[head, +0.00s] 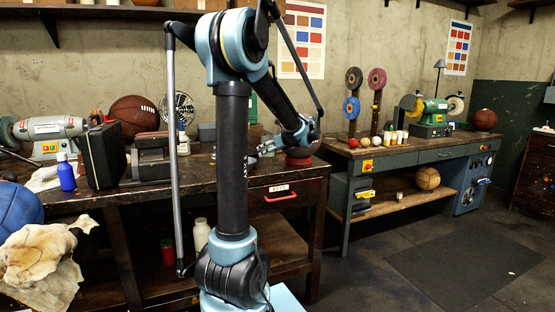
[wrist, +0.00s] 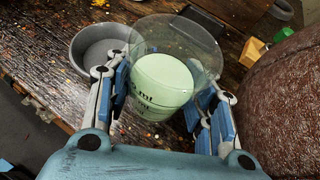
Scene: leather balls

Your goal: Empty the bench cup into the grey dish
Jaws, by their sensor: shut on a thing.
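My gripper (wrist: 165,100) is shut on the bench cup (wrist: 178,45), a clear cup with dark "ml" marks on its side. Pale green contents show inside it. The cup's wide mouth faces up toward the wrist camera, and its wall lies between my blue-padded fingers. The grey dish (wrist: 80,45) stands on the bench just beyond and left of the cup, partly hidden behind the cup and a finger. Its visible inside looks empty. In the head view my gripper (head: 268,147) is low over the right part of the dark bench; the cup is too small to make out there.
A brown leathery thing (wrist: 287,100) stands close at the right of my gripper. A yellow block (wrist: 252,50) lies beyond the cup. The dark wooden bench (head: 215,180) also carries a black case (head: 104,155) and a basketball (head: 133,116) farther left. Its front edge is near the dish.

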